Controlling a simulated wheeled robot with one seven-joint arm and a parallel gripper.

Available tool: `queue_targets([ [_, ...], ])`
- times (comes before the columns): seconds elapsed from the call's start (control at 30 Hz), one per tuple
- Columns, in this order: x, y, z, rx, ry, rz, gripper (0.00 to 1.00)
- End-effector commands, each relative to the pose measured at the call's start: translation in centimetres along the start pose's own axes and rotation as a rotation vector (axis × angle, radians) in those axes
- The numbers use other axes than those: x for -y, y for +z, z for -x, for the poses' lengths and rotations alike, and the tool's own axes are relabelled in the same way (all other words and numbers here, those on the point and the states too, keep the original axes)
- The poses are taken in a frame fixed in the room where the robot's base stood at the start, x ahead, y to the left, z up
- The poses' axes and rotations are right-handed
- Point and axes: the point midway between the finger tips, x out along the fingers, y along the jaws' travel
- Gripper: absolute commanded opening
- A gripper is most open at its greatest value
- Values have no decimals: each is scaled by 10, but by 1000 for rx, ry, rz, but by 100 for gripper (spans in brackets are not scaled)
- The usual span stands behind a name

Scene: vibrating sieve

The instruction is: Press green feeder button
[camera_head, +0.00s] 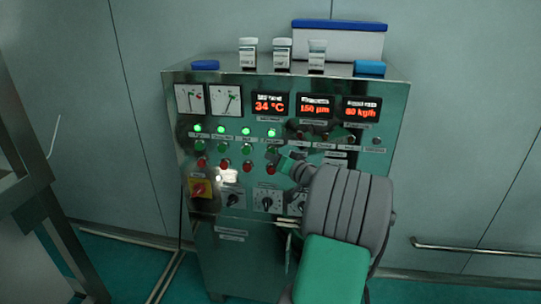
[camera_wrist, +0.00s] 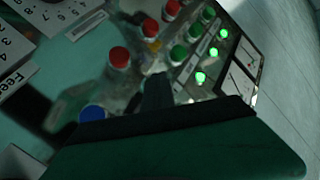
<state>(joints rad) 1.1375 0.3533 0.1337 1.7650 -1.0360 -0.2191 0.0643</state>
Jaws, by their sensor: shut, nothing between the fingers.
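A row of green buttons sits on the control panel (camera_head: 349,190), under a row of lit green lamps (camera_head: 246,131). The rightmost green button (camera_head: 270,153) is beside my gripper (camera_head: 284,163) in the head view. The labels are too small to read, so I cannot tell which button is the feeder's. My gripper is shut and empty, its tip close to the panel; contact cannot be told. In the wrist view, my gripper (camera_wrist: 157,92) points at the panel, with green buttons (camera_wrist: 178,53) above and to the right of its tip. It may hide another button.
Red buttons (camera_head: 247,167) lie just below the green row. A red-and-yellow switch (camera_head: 200,187) and dials (camera_head: 267,200) are lower. A blue button (camera_wrist: 92,113) shows in the wrist view. Jars (camera_head: 282,54) and a blue-lidded box (camera_head: 338,40) stand on top.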

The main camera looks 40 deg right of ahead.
Motion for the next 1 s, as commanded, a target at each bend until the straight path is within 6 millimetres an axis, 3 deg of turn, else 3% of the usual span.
queue_targets([
  [0.67, 10, 10, 13, 0, 0, 1, 0],
  [1.0, 24, 26, 35, -1, 1, 0, 0],
])
